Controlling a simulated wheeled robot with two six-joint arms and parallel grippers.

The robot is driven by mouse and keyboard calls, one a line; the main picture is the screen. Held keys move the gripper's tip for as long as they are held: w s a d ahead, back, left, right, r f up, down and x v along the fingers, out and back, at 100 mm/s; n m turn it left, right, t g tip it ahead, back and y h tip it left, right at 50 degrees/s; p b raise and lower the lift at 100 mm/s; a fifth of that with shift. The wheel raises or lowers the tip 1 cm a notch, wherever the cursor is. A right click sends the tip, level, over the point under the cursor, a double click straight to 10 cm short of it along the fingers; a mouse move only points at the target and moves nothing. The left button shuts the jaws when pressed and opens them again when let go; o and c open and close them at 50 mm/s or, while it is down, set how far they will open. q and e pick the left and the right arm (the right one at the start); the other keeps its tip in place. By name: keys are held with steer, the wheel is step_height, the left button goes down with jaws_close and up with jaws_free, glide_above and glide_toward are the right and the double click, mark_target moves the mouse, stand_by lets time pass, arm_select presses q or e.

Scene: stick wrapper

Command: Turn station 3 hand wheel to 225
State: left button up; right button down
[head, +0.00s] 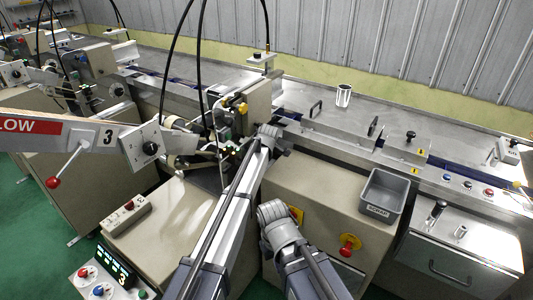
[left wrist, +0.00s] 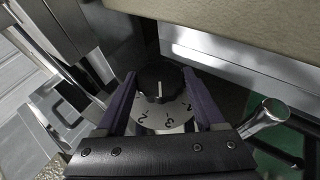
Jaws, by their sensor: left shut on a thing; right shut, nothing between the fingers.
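In the left wrist view, my left gripper (left wrist: 164,98) has its two purple fingers on either side of a black round hand wheel (left wrist: 155,78), shut on it. A white line on the wheel points roughly up in that view. A pale numbered dial (left wrist: 165,113) sits beneath the wheel; its figures are partly hidden and too small to read surely. The gripped wheel is hidden in the head view.
A white plate with a black knob (head: 151,148) and a red-tipped lever (head: 54,182) are at the left. A grey bin (head: 383,196) and a red stop button (head: 347,250) are to the right. A silver handle (left wrist: 268,113) stands right of my left gripper.

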arm_select(q)
steer(key=shift+s+f+n+t+h+b, duration=0.2)
steer(key=shift+t+h+b, duration=0.2)
steer(key=shift+t+b, duration=0.4)
steer(key=shift+s+f+n+t+h+b, duration=0.15)
steer(key=shift+t+h+b, duration=0.3)
steer(key=shift+b, duration=0.5)
arm_select(e)
steer(key=shift+f, duration=2.15)
arm_select(q)
steer(key=shift+w+r, duration=0.15)
steer(key=o, duration=1.4)
steer(key=shift+c, duration=0.2)
steer(key=d+p+v, duration=0.1)
steer(key=p+v, duration=0.3)
steer(key=v, duration=0.3)
steer(key=shift+s+a+r, duration=0.2)
steer(key=shift+s+a, duration=0.15)
steer(key=shift+a, duration=0.15)
arm_select(e)
step_height(320, 180, up, 4)
steer(key=shift+r, duration=0.25)
